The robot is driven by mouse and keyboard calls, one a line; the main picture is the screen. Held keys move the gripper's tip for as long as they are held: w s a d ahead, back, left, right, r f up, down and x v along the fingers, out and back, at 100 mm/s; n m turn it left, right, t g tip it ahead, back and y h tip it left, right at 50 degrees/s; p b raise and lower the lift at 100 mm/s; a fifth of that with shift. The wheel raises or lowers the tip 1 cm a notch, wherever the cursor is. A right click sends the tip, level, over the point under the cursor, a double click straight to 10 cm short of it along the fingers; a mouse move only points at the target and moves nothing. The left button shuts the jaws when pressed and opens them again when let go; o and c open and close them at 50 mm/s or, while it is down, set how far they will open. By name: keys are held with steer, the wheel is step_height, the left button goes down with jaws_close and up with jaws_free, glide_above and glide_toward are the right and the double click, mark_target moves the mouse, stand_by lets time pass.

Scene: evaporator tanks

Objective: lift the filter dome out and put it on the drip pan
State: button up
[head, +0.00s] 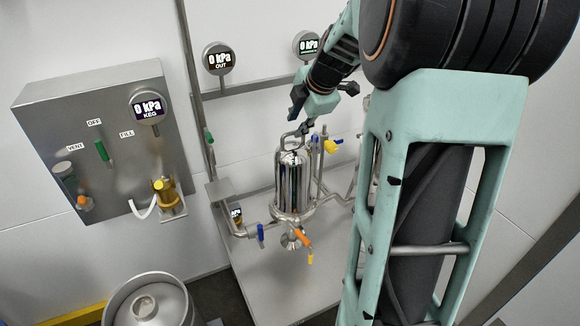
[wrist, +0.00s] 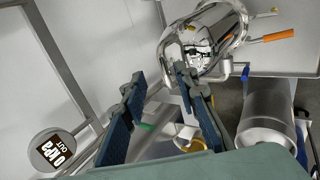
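The filter dome (head: 292,182) is a shiny upright steel cylinder with a bent handle on top, seated on pipework above a grey steel surface. It also shows as a mirror-bright body in the wrist view (wrist: 208,38). My gripper (head: 318,108) is above the dome in the head view, apart from it. In the wrist view my gripper (wrist: 160,80) has its two fingers spread with nothing held between them; the right finger overlaps the dome's image. I cannot clearly pick out a drip pan in either view.
A control box (head: 105,135) with a KEG gauge is on the left wall. A steel keg (head: 150,300) stands at the front left. An upright pole (head: 195,90) and the OUT gauge (head: 218,58) are beside the dome. Blue, yellow and orange valve handles surround it. The grey steel surface (head: 275,285) in front is largely bare.

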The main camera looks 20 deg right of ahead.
mark_target(293, 132)
steer(key=x, duration=0.5)
steer(key=shift+s+f, duration=0.2)
steer(key=shift+s, duration=0.05)
steer(key=shift+c, duration=0.2)
jaws_close()
steer(key=shift+r, duration=0.15)
